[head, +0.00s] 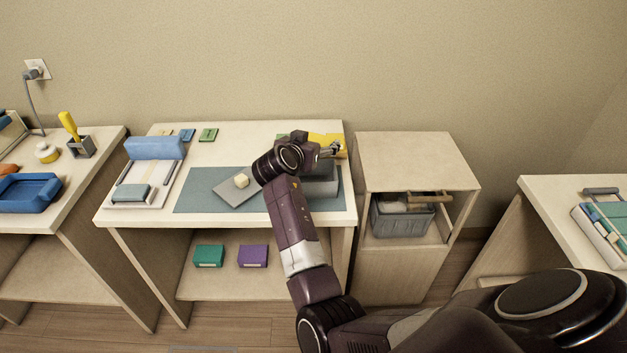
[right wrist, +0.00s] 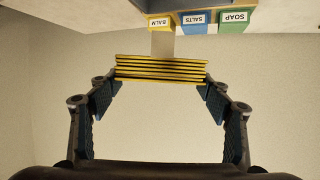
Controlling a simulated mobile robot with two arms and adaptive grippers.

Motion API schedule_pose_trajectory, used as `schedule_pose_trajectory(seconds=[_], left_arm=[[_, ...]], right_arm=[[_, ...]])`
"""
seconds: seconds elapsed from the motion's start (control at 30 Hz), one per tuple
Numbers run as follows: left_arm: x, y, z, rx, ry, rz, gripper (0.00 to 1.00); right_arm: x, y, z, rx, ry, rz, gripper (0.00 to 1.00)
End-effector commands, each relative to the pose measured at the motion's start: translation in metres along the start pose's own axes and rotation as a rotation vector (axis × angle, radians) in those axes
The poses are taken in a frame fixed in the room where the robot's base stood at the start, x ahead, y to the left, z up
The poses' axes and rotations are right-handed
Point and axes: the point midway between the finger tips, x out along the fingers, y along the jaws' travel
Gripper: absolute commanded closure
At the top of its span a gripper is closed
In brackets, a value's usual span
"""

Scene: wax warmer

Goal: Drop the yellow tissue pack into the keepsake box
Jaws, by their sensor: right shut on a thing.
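My right gripper (head: 331,150) is over the back right of the middle table. In the right wrist view, its fingers (right wrist: 160,88) are shut on a yellow pack with dark stripes (right wrist: 161,69), the yellow tissue pack. In the head view, the yellow pack (head: 329,139) shows at the fingertips, partly hidden by the gripper. A grey box (head: 321,188), which looks like the keepsake box, stands on the mat below the gripper, partly covered by my arm. Its inside is hidden. A flat grey lid with a cream knob (head: 241,181) lies left of it. My left gripper is not in view.
A dark mat (head: 196,198) covers the table's front. A tray with a blue block (head: 154,148) is at left. Green (head: 209,256) and purple (head: 253,256) boxes sit on the lower shelf. A cabinet (head: 416,160) with a grey basket (head: 402,221) stands to the right.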

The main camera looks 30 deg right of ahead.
Motion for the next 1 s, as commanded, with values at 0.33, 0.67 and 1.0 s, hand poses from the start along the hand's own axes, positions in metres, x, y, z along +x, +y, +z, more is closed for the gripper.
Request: schedule_pose_trajectory(seconds=[0.33, 0.67, 1.0], left_arm=[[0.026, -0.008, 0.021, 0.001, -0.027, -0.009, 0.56], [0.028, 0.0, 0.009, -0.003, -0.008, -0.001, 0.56], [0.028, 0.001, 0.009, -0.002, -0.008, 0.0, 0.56]], right_arm=[[0.017, 0.0, 0.04, -0.003, 0.001, -0.001, 0.49], [0.018, 0.0, 0.044, -0.001, 0.001, -0.001, 0.49], [0.019, 0.0, 0.044, -0.001, 0.001, -0.001, 0.08]])
